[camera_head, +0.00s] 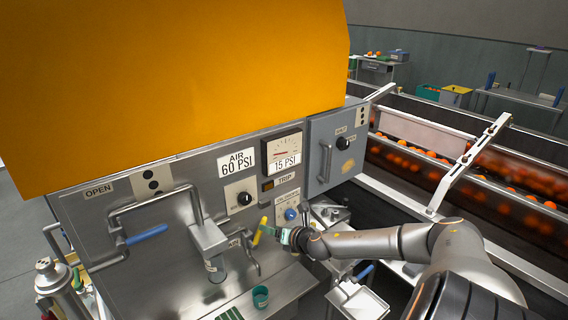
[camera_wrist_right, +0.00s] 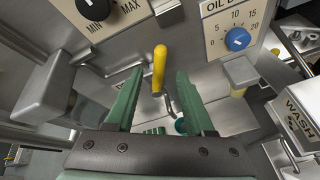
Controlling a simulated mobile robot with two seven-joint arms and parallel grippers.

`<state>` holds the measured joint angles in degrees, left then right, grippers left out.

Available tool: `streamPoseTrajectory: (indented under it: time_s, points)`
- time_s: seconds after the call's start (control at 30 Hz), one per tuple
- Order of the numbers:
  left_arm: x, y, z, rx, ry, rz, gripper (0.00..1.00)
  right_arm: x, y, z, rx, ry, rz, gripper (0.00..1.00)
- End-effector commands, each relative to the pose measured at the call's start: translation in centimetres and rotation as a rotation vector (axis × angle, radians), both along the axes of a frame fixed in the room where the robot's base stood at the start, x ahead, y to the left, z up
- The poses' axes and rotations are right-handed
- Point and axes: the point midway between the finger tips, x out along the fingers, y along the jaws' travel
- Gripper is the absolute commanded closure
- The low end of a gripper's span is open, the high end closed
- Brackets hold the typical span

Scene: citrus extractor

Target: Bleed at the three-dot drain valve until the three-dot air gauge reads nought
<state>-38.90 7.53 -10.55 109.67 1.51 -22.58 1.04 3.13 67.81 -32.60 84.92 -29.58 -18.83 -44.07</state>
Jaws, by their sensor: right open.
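A yellow-handled valve lever (camera_head: 257,233) sticks out from the machine front, low on the panel; its handle also shows in the right wrist view (camera_wrist_right: 159,68). I cannot read dots beside it. My right gripper (camera_head: 280,236) is open at the lever. In the right wrist view its green fingers (camera_wrist_right: 158,84) stand on either side of the handle, with gaps showing. A square gauge (camera_head: 283,146) with a red needle stands above, marked 15 PSI; the needle's exact reading is too small to tell. My left gripper is out of view.
A blue dial (camera_head: 290,214) and a black knob (camera_head: 244,198) sit near the lever. A metal spout block (camera_head: 208,238) projects left of it. A green cup (camera_head: 260,297) stands on the shelf below. A blue-handled lever (camera_head: 146,235) is farther left.

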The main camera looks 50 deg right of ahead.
Motion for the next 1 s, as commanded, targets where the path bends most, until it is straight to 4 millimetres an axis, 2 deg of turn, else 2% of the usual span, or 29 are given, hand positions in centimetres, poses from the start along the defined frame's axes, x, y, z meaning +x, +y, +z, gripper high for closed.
streamPoseTrajectory:
  time_s: [0.2,0.5,1.0]
  points:
    - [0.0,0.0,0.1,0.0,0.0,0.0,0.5,-2.4,0.5,1.0,-0.003,0.005,0.003,0.47]
    - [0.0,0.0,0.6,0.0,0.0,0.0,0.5,-4.7,1.1,2.2,-0.003,0.004,0.002,0.47]
    - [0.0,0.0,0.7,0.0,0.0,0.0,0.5,-5.3,1.3,2.6,0.001,-0.002,0.002,0.47]
